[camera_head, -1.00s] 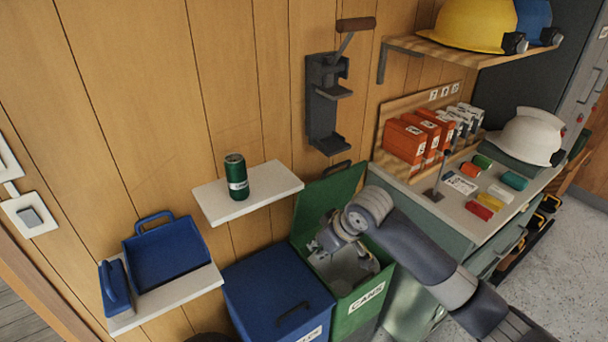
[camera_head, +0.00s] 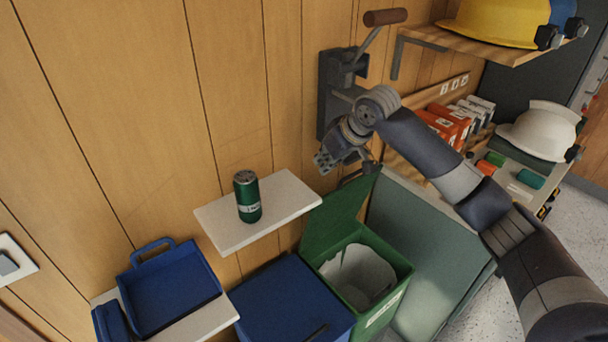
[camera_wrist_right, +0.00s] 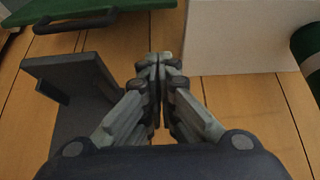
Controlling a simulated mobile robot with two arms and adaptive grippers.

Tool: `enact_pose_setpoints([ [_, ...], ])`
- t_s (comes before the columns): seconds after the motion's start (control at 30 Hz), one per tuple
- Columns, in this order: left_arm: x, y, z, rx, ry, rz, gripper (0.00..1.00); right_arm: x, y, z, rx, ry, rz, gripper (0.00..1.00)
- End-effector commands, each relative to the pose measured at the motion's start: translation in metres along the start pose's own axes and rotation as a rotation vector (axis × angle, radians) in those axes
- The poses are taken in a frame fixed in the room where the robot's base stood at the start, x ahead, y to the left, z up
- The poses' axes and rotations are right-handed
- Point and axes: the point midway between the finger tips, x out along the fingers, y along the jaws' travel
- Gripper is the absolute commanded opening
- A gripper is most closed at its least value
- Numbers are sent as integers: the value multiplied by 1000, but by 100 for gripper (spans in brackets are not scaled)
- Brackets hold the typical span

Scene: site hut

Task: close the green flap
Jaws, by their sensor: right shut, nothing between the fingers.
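The green flap (camera_head: 333,218) stands raised at the back of the green bin (camera_head: 402,282), leaning towards the wall. The bin's mouth is open and shows a pale grey inside. My right gripper (camera_head: 323,161) is shut and empty, above the flap's top edge and in front of the wall-mounted can crusher (camera_head: 333,95). In the right wrist view the shut fingertips (camera_wrist_right: 160,58) point at the wooden wall, apart from the flap (camera_wrist_right: 105,8) and its dark handle (camera_wrist_right: 75,22) at upper left. My left gripper is out of view.
A white shelf (camera_head: 285,197) with a green can (camera_head: 247,197) is left of the flap. A closed blue bin (camera_head: 285,298) stands beside the green one. A blue tray (camera_head: 172,290) sits on a lower shelf. The counter with orange boxes (camera_head: 443,122) is to the right.

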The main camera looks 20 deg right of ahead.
Motion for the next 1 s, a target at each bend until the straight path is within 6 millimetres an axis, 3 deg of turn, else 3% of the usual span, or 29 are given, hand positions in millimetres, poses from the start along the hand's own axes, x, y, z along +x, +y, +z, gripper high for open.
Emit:
enact_pose_setpoints([
  [0.23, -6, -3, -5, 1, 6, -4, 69, 14, 1, -1, 5, -2, -1, 0],
  [0.5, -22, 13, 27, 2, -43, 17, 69, 65, 0, -2, 5, -2, -2, 0],
  [0.7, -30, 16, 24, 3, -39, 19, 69, 98, 0, -2, 3, -2, 0, 0],
  [1.0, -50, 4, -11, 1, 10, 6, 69, 86, 2, 31, 1, 0, 2, 0],
])
